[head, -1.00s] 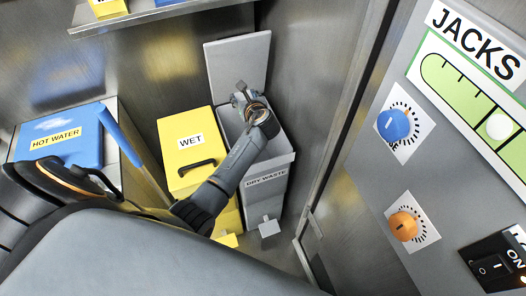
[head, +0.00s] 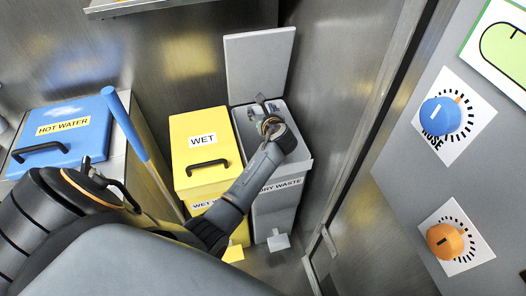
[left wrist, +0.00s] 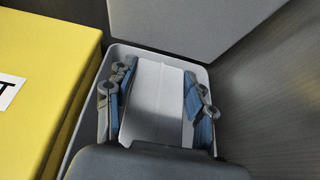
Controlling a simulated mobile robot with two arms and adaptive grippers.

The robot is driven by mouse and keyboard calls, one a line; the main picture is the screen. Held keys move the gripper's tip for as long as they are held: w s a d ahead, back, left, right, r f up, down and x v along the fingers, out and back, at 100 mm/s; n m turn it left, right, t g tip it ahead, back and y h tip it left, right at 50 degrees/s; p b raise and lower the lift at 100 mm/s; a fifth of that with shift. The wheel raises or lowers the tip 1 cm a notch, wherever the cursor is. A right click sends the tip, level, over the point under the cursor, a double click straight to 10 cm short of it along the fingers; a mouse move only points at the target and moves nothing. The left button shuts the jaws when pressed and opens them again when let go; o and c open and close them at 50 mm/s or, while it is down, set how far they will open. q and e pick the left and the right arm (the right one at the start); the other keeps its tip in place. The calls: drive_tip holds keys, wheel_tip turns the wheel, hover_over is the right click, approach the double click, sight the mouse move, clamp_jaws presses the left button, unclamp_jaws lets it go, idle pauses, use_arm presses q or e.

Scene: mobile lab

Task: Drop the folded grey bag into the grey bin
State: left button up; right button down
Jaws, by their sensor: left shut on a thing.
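The grey bin (head: 277,212), labelled DRY WASTE, stands with its lid (head: 260,66) raised against the wall. My left gripper (head: 263,108) is over the bin's open top, pointing down. In the left wrist view, the blue-padded fingers of my left gripper (left wrist: 158,92) are on both sides of the pale grey folded bag (left wrist: 155,105), shut on it. The bin's rim (left wrist: 88,125) surrounds the gripper and bag in that view. How deep the bag hangs is hard to tell. In the head view the bag is mostly hidden by my gripper and wrist. My right gripper is not in view.
A closed yellow WET bin (head: 204,150) stands directly left of the grey bin. A blue HOT WATER lid (head: 62,140) and a blue-handled pole (head: 125,122) are farther left. A metal wall and a panel with blue and orange knobs (head: 445,241) are at right.

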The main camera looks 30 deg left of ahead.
use_arm(q)
drive_tip(key=o, duration=1.1)
drive_tip(key=shift+s+d, duration=0.1)
drive_tip(key=shift+d, duration=0.05)
drive_tip(key=v, duration=1.1)
drive_tip(key=shift+s+d+r, duration=0.2)
drive_tip(key=shift+d, duration=0.05)
drive_tip(key=shift+d+f, duration=0.1)
